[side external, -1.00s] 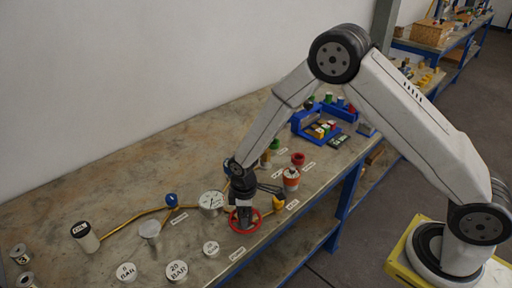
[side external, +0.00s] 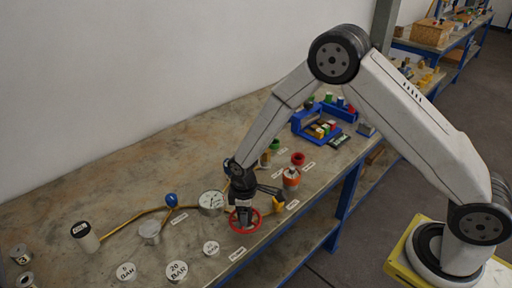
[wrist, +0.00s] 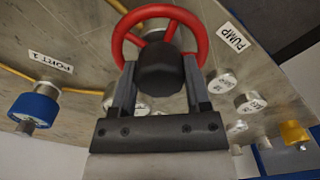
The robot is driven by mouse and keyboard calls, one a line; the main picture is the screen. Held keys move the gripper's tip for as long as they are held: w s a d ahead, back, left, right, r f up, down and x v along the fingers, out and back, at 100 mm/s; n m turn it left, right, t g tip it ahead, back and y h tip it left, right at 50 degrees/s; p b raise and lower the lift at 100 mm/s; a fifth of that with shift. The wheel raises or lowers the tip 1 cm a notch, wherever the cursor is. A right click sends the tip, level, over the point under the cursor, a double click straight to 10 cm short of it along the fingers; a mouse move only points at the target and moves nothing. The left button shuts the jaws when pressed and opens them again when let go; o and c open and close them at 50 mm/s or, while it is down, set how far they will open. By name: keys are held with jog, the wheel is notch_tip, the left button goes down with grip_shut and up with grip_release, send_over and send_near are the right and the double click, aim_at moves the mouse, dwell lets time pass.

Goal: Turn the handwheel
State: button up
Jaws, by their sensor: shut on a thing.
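The red handwheel (side external: 256,219) sits low on the bench, near its front edge, beside the white gauge. In the wrist view its red rim and spokes (wrist: 128,30) show at the top. My gripper (side external: 243,208) points down onto the wheel from above. In the wrist view its two grey fingers (wrist: 158,78) reach up to the wheel's rim on either side of a dark round part (wrist: 160,68). The gripper is shut on the handwheel. The exact contact at the fingertips is partly hidden.
A white dial gauge (side external: 211,200) stands just left of my gripper. An orange-and-white vessel (side external: 291,178) and a yellow part (side external: 279,206) are close on the right. A blue knob (side external: 171,199) stands further left. Round labelled caps (side external: 176,272) lie at the front.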

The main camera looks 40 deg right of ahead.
jog(key=m, duration=0.8)
jog(key=shift+m, duration=0.3)
jog(key=m, duration=0.4)
jog(key=shift+m, duration=2.3)
jog(key=o, duration=1.3)
jog(key=shift+r, duration=0.1)
